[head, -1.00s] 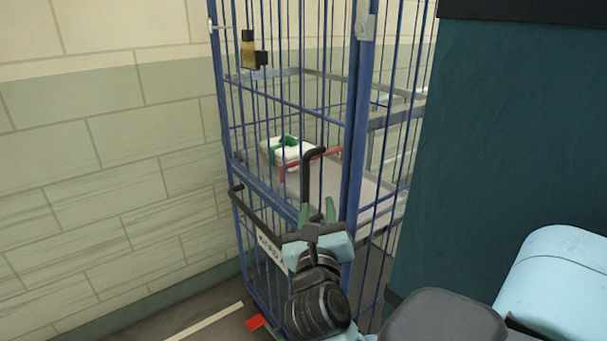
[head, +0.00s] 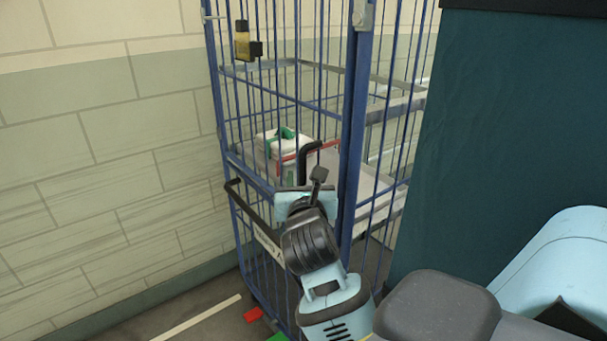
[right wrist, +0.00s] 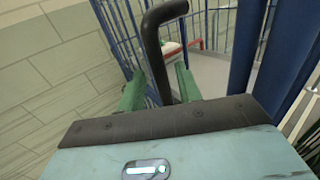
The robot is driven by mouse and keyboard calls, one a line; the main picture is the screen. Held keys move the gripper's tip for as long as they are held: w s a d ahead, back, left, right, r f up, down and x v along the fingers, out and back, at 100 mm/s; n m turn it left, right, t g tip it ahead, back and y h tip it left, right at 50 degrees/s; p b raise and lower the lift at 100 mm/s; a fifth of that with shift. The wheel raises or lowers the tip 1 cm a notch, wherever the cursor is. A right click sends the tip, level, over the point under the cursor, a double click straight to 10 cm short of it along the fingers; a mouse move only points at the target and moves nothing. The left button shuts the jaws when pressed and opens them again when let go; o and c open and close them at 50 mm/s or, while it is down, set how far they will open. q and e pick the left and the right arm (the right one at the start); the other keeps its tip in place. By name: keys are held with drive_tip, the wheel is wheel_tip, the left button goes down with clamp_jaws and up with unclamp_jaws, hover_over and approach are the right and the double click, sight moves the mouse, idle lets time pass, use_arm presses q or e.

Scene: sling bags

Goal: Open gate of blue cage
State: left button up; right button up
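The blue cage (head: 352,150) stands upright against the wall, and its barred gate faces me with its bars in line with the frame. A black bent handle (head: 306,152) sticks up at the gate's right side near the post. My right gripper (head: 300,184) is at this handle. In the right wrist view the black handle (right wrist: 153,50) rises between the two green fingers of my right gripper (right wrist: 160,88). The fingers are apart, with gaps beside the handle, so it is not clamped. My left gripper is not in view.
A white bundle with a green strap (head: 280,142) lies inside the cage. A dark teal panel (head: 490,150) stands close on the right. Floor shows at lower left.

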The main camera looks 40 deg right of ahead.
drive_tip(key=shift+x, duration=1.1)
clamp_jaws()
